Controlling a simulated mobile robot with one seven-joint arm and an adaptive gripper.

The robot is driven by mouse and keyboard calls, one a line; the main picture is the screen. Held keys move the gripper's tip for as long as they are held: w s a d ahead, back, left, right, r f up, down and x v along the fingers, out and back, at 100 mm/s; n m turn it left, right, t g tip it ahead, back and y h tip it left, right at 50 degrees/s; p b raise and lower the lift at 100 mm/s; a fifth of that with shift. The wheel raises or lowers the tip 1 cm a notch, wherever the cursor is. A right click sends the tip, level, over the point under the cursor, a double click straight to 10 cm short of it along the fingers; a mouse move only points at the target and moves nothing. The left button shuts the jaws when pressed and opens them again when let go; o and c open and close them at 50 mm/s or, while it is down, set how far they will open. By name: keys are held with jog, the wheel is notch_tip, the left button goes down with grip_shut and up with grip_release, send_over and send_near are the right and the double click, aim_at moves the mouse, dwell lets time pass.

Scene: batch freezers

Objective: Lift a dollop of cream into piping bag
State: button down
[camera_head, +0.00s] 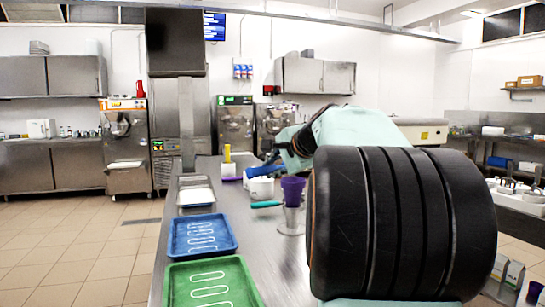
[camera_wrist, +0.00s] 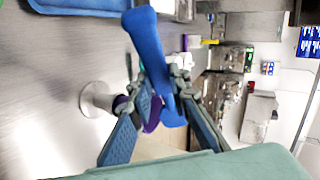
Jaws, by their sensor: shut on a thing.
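My gripper (camera_wrist: 163,84) is shut on a blue long-handled tool (camera_wrist: 148,50), which crosses between the fingertips in the wrist view. Its blue shape also shows beside my arm in the head view (camera_head: 262,171). I cannot tell whether cream is on it. The purple piping bag (camera_head: 293,188) stands open end up in a metal holder (camera_head: 291,221) on the table. In the wrist view the bag (camera_wrist: 152,115) is partly hidden behind the left finger and the tool, beside the pale holder (camera_wrist: 96,98). White tubs (camera_head: 261,188) stand just left of the bag; their contents are unclear.
A teal-handled tool (camera_head: 266,204) lies by the tubs. A blue tray (camera_head: 201,236) and a green tray (camera_head: 211,284) lie at the front left of the steel table. A yellow upright item (camera_head: 227,154) stands farther back. My arm hides the table's right side.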

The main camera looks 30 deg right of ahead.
jog(key=shift+w+a+r+n+g+p, duration=0.1)
jog(key=shift+r+g+p, duration=0.3)
jog(key=shift+p, duration=1.9)
jog(key=shift+w+d+r+n+g+p, duration=0.15)
jog(key=shift+g+p, duration=0.6)
jog(key=shift+p, duration=1.6)
jog(key=shift+w+a+r+n+g+p, duration=0.15)
jog(key=shift+g+p, duration=0.4)
jog(key=shift+p, duration=1.75)
jog(key=g+p, duration=0.1)
jog(key=p, duration=0.2)
jog(key=g+p, duration=0.1)
jog(key=p, duration=0.3)
jog(key=g+p, duration=0.1)
jog(key=p, duration=0.3)
jog(key=shift+w+a+r+h, duration=0.1)
jog(key=shift+w+r+h, duration=0.2)
jog(key=shift+r+h, duration=0.1)
jog(key=g+p, duration=0.1)
jog(key=p, duration=0.3)
jog(key=g+p, duration=0.1)
jog(key=p, duration=0.3)
jog(key=shift+w+n, duration=0.3)
jog(key=shift+w, duration=0.05)
